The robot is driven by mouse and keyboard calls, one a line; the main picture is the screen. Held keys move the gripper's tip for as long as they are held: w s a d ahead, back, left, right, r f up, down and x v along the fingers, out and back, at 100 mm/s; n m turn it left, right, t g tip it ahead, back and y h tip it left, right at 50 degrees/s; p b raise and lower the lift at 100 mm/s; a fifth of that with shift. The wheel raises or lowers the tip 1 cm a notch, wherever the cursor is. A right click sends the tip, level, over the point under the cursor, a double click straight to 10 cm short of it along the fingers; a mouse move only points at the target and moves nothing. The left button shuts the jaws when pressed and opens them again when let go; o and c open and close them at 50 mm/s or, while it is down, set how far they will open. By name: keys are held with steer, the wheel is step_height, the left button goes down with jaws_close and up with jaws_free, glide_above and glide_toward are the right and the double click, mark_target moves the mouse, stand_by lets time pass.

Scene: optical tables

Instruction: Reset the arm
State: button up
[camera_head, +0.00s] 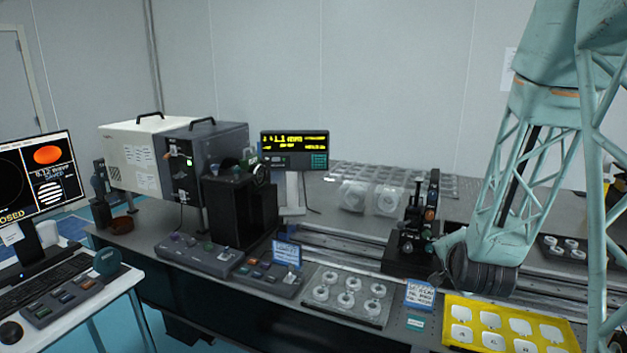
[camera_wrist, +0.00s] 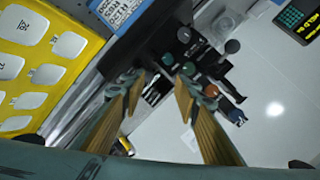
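My arm (camera_head: 505,190) hangs down at the right of the head view, with its dark wrist end low over the right part of the optical table (camera_head: 225,288). My gripper (camera_wrist: 158,82) shows in the wrist view as two tan fingers with a clear gap between them. It is open, and nothing is seen held in it. The fingers point toward a dark optical mount with knobs (camera_wrist: 195,65), which also stands on the rail in the head view (camera_head: 412,235). I cannot tell whether the fingertips touch it. In the head view the fingers are mostly hidden by my wrist.
A yellow tray (camera_head: 450,335) of white labelled pieces lies just below my wrist; it also shows in the wrist view (camera_wrist: 85,18). A small sign (camera_head: 420,294) stands beside it. A grey plate of white rings (camera_head: 318,310), a lamp housing (camera_head: 150,160) and a display (camera_head: 294,150) stand left.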

steer(key=s+a+r+n+g+y, duration=0.1)
steer(key=s+a+r+n+g, duration=0.1)
steer(key=s+a+r+n, duration=0.5)
steer(key=s+a+r+n+g+y, duration=0.15)
steer(key=s+a+r, duration=0.3)
steer(key=s, duration=0.65)
steer(key=s+a+r+n+g, duration=0.2)
steer(key=s+r+n, duration=0.1)
steer(key=s, duration=1.2)
steer(key=s+a+r+n+g, duration=0.2)
steer(key=s+r+n, duration=0.1)
steer(key=s, duration=1.2)
steer(key=shift+a+y+p, duration=0.2)
steer(key=shift+y+p, duration=0.1)
steer(key=shift+y, duration=0.15)
